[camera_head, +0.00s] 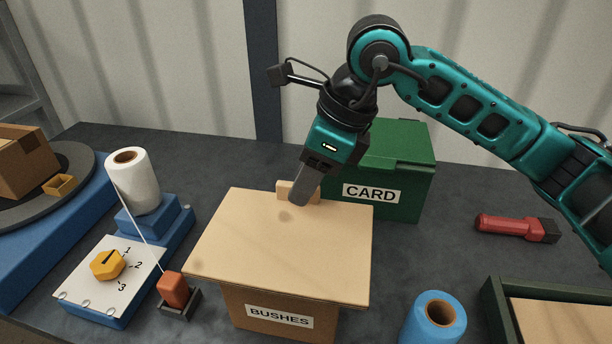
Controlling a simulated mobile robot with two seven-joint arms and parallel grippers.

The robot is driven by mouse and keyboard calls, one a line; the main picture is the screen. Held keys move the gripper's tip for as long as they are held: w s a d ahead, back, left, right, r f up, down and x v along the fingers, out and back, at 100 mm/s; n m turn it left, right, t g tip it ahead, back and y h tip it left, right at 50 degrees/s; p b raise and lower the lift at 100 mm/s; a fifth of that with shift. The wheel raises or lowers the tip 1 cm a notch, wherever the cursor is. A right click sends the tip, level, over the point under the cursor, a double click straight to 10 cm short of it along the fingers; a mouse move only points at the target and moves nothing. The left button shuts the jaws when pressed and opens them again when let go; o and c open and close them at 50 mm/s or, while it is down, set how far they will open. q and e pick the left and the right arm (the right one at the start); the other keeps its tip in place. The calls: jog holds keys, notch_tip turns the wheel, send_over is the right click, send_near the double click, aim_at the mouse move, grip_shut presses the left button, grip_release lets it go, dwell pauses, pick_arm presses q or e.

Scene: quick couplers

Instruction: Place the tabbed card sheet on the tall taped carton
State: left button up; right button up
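The tabbed card sheet (285,240) is a flat tan panel over the top of the tall taped carton (262,303), which has a "BUSHES" label on its front. The sheet overhangs the carton's front and sides and hides its top and tape; whether it rests fully on it is unclear. A small upright tab (284,188) stands at the sheet's back edge. My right gripper (300,197) points down at this tab, with a grey finger in front of it. The other finger is hidden, so I cannot tell whether it grips the tab. My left gripper is out of view.
A green "CARD" box (405,188) stands close behind. A white film roll (133,180) on a blue stand and a dial panel (110,275) are left. A blue roll (432,318), a tray (494,310) and a red torch-like tool (510,227) are right.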

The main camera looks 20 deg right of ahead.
jog(key=p+v, duration=0.1)
jog(key=v, duration=1)
jog(key=shift+d+r, duration=0.2)
jog(key=shift+r, duration=0.1)
jog(key=shift+s, duration=0.1)
